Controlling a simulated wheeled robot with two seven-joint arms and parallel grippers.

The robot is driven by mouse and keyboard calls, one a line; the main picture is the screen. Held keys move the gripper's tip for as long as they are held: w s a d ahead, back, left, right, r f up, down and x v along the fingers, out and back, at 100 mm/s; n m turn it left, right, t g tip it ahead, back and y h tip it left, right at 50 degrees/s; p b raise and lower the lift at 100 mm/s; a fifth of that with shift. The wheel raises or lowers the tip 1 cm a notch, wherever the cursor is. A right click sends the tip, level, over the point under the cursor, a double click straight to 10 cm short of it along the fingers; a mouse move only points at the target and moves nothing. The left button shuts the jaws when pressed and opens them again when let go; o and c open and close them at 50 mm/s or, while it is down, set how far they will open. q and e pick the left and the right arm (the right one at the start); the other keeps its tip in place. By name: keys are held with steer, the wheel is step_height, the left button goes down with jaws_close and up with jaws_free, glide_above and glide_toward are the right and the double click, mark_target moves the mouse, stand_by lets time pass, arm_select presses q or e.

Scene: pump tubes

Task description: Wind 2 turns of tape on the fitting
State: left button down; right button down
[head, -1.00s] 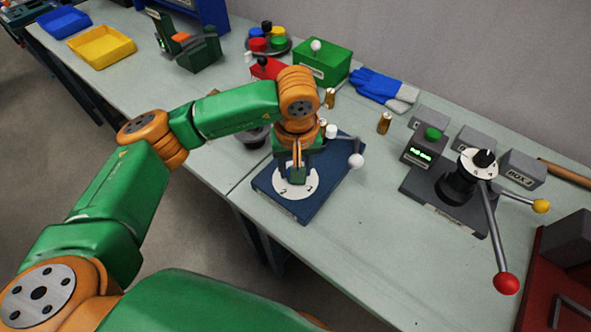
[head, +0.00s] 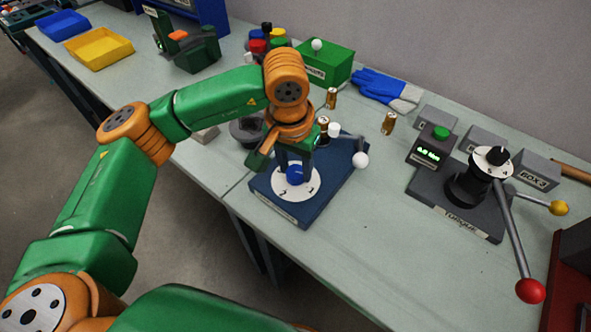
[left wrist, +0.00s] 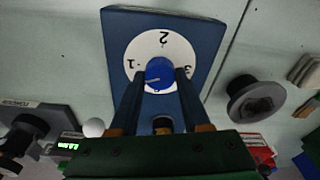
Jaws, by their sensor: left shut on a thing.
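My left gripper (head: 294,172) points down at the blue winding fixture (head: 262,193). It is shut on the blue knob (head: 294,174) in the middle of a white numbered dial (head: 287,190). In the left wrist view its fingers stand on both sides of the knob (left wrist: 159,73), over the dial (left wrist: 160,40) with marks 1, 2 and 3. Behind the gripper, a brass fitting (head: 323,124) shows partly beside a small white cylinder (head: 334,130). A crank with a white ball (head: 360,160) sticks out at the fixture's right. My right gripper is not in view.
Loose brass fittings (head: 388,123) stand behind, near blue gloves (head: 383,86) and a green box (head: 327,62). A torque station (head: 458,200) with a long red-ended lever (head: 530,290) stands at right. The bench front between them is clear.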

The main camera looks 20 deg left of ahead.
arm_select(q)
steer(key=shift+f+m+b, duration=0.25)
steer(key=shift+m+b, duration=0.35)
steer(key=shift+m, duration=0.6)
steer(key=shift+r+m, duration=0.15)
steer(key=shift+m, duration=0.45)
steer(key=shift+r, duration=0.1)
steer(key=c, duration=0.6)
jaws_free()
